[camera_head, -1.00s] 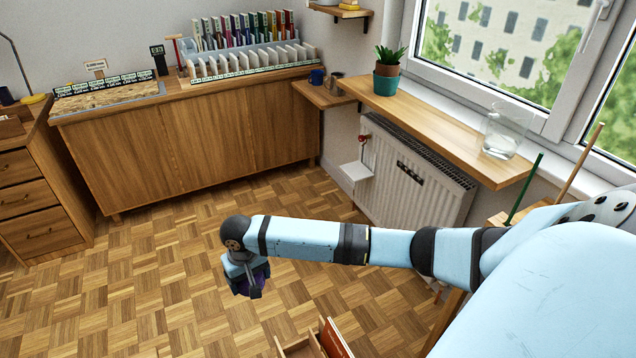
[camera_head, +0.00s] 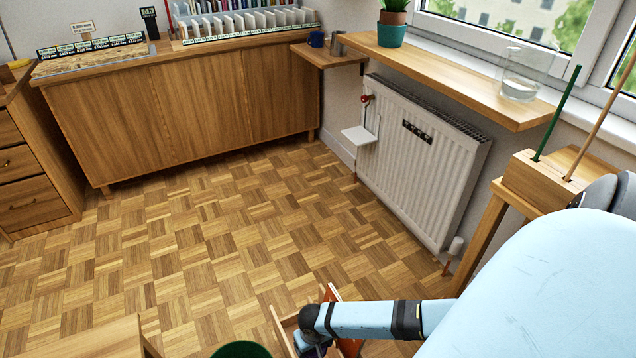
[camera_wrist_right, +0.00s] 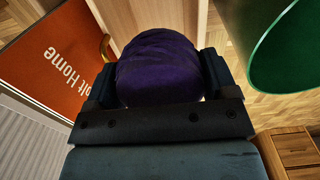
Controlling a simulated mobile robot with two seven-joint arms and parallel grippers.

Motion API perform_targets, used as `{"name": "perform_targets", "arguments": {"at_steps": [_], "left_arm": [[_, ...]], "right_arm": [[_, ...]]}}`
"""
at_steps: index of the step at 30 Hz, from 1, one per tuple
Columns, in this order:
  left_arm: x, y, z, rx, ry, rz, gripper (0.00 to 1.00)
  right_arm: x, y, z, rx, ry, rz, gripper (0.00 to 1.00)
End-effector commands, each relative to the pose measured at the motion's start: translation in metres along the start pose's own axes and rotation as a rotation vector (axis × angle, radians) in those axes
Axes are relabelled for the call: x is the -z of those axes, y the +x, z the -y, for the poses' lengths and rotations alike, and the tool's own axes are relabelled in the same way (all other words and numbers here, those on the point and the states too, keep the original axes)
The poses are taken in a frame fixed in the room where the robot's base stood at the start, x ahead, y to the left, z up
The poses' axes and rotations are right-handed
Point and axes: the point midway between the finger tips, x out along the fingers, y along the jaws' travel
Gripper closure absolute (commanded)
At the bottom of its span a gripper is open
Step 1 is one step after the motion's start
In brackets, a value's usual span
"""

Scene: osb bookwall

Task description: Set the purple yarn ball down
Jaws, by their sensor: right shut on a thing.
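The purple yarn ball (camera_wrist_right: 158,68) sits between the fingers of my right gripper (camera_wrist_right: 158,80) in the right wrist view, with a finger on each side of it. In the head view my right gripper (camera_head: 312,345) is low in the picture, over or beside a wooden box (camera_head: 283,330) holding an orange-red item. The ball is hardly to be told there. I cannot tell whether it touches anything below. My left gripper is not in view.
An orange book or folder (camera_wrist_right: 50,55) stands close at the left in the wrist view. A green round container (camera_wrist_right: 285,45) is close at the right, also at the bottom of the head view (camera_head: 241,350). A wooden surface (camera_head: 85,340) lies lower left. The parquet floor (camera_head: 190,240) is clear.

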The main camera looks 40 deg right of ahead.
Motion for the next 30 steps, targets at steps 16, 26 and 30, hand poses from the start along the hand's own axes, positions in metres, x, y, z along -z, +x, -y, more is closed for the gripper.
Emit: {"name": "perform_targets", "arguments": {"at_steps": [16, 26, 30], "left_arm": [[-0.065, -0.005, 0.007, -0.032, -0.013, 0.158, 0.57], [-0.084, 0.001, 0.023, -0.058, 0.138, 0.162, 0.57], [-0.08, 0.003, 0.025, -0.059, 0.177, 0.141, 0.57]], "right_arm": [[-0.018, 0.112, -0.01, 0.0, 0.002, 0.0, 0.48], [-0.018, 0.181, -0.01, 0.0, 0.001, 0.0, 0.48], [-0.018, 0.188, -0.01, 0.001, 0.001, -0.001, 0.48]]}}
